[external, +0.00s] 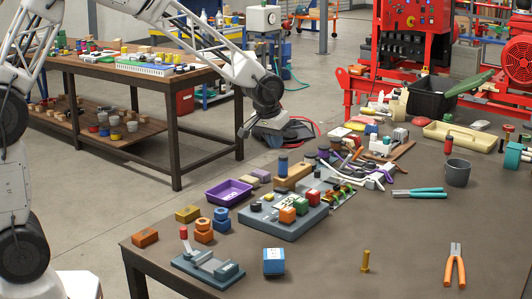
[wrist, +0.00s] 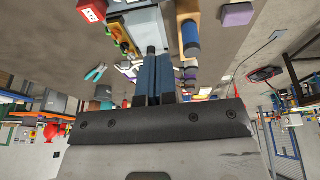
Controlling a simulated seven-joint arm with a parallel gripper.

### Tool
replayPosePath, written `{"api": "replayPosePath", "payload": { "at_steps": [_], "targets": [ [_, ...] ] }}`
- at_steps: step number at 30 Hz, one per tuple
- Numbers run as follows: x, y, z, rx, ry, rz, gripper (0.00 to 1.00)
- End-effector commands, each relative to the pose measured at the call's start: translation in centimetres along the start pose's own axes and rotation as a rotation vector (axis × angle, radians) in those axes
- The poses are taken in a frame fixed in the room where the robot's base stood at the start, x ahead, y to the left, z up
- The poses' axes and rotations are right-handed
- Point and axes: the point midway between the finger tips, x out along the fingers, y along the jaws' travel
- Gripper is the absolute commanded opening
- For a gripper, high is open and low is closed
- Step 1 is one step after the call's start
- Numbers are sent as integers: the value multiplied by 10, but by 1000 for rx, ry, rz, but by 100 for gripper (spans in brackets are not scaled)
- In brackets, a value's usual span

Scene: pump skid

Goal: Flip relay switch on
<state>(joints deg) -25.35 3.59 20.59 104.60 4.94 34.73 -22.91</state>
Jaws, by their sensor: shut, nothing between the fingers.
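A grey device with a red-tipped upright lever (external: 184,233) on a flat base (external: 222,272) stands at the table's front left; I cannot tell whether it is the relay switch. A grey panel (external: 285,228) behind it carries orange, green and red blocks and dark knobs. No part is clearly marked as a relay switch. My gripper (external: 243,131) hangs in the air beyond the table's left side, well apart from both. In the wrist view its blue fingers (wrist: 160,75) are together and empty. The wrist view shows the table upside down, with a labelled red block (wrist: 92,10) at top left.
A purple tray (external: 228,192), orange nuts (external: 204,230), a blue block (external: 273,262), a brass bolt (external: 366,261) and orange pliers (external: 455,268) lie around the panel. The front middle is mostly clear.

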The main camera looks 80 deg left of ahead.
Motion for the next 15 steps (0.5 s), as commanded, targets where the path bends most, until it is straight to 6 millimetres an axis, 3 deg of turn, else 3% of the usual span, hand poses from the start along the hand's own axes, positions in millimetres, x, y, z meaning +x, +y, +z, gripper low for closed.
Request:
{"api": "replayPosePath", "payload": {
  "at_steps": [8,15],
  "targets": [
    [15,0,0,0,-1,0,0],
    [44,0,0,0,-2,-1,0]
  ]
}}
